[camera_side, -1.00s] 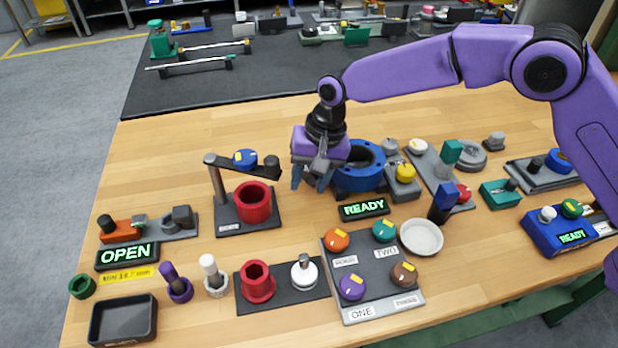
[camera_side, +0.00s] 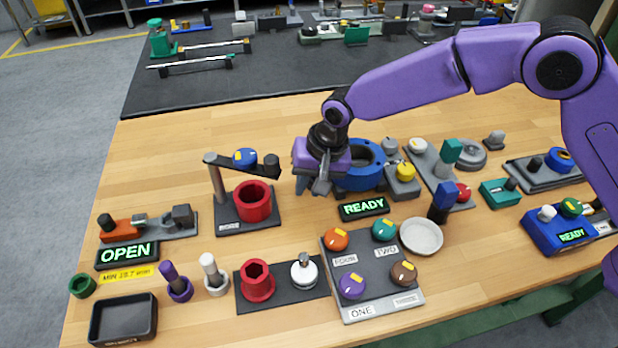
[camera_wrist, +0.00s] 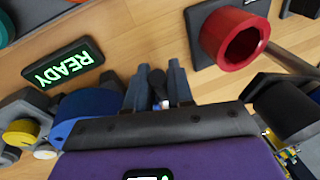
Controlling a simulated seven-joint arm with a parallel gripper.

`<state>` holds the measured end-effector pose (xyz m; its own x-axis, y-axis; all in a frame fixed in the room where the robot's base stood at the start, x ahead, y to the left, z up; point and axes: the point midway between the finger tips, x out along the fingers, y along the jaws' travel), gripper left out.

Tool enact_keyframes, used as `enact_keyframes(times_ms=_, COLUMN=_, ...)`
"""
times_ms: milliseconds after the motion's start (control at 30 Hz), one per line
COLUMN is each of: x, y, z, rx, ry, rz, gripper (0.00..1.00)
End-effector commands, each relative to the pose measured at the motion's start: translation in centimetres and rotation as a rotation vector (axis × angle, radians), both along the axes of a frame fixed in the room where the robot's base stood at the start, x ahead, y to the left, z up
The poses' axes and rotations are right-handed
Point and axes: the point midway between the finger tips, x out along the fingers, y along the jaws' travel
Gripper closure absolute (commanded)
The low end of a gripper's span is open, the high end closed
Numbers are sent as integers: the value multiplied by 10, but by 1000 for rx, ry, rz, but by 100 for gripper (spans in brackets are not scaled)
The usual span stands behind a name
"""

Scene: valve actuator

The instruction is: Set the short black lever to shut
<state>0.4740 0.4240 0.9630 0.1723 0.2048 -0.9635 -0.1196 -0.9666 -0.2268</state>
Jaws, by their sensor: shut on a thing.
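My gripper (camera_side: 314,188) is low over the table, just left of the blue ring-shaped valve body (camera_side: 367,178). In the wrist view its two blue-grey fingers (camera_wrist: 158,90) stand close on either side of a small dark piece, which looks like the short black lever (camera_wrist: 157,80). The fingers are shut on it. In the side view the gripper hides this lever, so its angle cannot be told there. The blue body also shows beside the fingers in the wrist view (camera_wrist: 90,104). A display reading READY (camera_side: 363,208) stands in front of the blue body.
A red cup on a dark base (camera_side: 252,203) with a post and arm stands left of my gripper. A grey block with a yellow knob (camera_side: 405,173) sits right of the blue body. A plate with several coloured knobs (camera_side: 372,290) lies in front. Bare wood shows behind.

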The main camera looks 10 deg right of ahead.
Motion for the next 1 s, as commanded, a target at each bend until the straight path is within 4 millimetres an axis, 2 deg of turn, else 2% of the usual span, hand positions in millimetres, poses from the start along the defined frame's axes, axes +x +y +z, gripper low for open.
enact_keyframes(times_ms=400, x=-1, y=-3, z=-11, rx=-5, ry=-189, rz=-6, gripper=100)
enact_keyframes(times_ms=1000, x=-2, y=-2, z=-13, rx=8, ry=-238, rz=-1, gripper=100)
